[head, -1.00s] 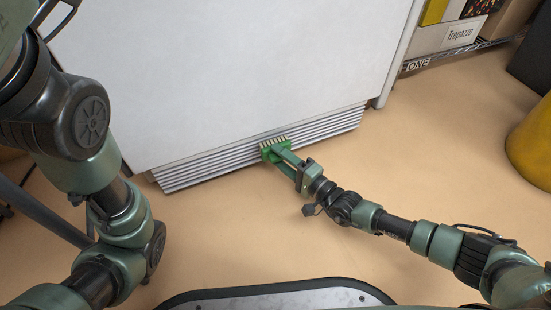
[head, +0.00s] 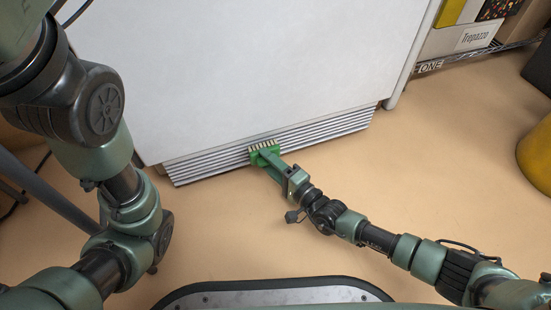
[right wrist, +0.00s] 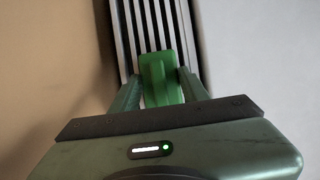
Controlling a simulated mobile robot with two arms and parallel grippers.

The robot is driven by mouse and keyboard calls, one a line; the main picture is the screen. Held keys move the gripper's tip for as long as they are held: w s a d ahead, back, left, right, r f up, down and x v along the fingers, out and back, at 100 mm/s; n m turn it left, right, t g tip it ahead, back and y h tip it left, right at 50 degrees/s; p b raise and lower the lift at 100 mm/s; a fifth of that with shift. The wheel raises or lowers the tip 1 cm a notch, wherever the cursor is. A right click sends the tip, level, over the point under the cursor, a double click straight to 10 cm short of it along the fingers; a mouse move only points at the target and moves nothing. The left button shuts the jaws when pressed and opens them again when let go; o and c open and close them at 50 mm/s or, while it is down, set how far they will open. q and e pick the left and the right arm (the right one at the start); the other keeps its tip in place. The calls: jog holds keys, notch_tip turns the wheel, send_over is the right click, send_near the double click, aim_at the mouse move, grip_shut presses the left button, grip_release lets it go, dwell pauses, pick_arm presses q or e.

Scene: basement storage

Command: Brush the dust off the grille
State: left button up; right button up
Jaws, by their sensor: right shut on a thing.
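The grille (head: 325,128) is a strip of pale horizontal slats along the bottom of a white appliance (head: 245,65). A green brush (head: 265,153) with pale bristles is at the grille, left of its middle. My right gripper (head: 273,168) is shut on the brush, with the bristle side toward the slats. In the right wrist view, the brush's green body (right wrist: 160,80) sits between the two fingers, over the grille slats (right wrist: 150,25). I cannot tell whether the bristles touch the slats, and no dust is clearly visible. My left arm is at the left; its gripper is out of view.
A yellow cylindrical object (head: 536,158) stands at the right. A shelf with boxes (head: 470,38) is at the upper right. Dark metal legs (head: 50,190) stand at the left. The tan floor (head: 430,150) is clear right of the grille.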

jog(key=shift+s+a, duration=0.15)
jog(key=shift+a, duration=0.45)
jog(key=shift+r, duration=0.1)
jog(key=shift+s+d+p, duration=0.15)
jog(key=shift+s+p, duration=0.25)
jog(key=shift+s, duration=0.05)
jog(key=s, duration=0.1)
jog(key=s+d+p, duration=0.1)
jog(key=s, duration=0.1)
jog(key=shift+s, duration=0.1)
jog(key=shift+s+d+p, duration=0.3)
jog(key=shift+s+p, duration=0.1)
jog(key=shift+s, duration=0.4)
jog(key=s, duration=0.1)
jog(key=s+d+p, duration=0.1)
jog(key=s, duration=0.1)
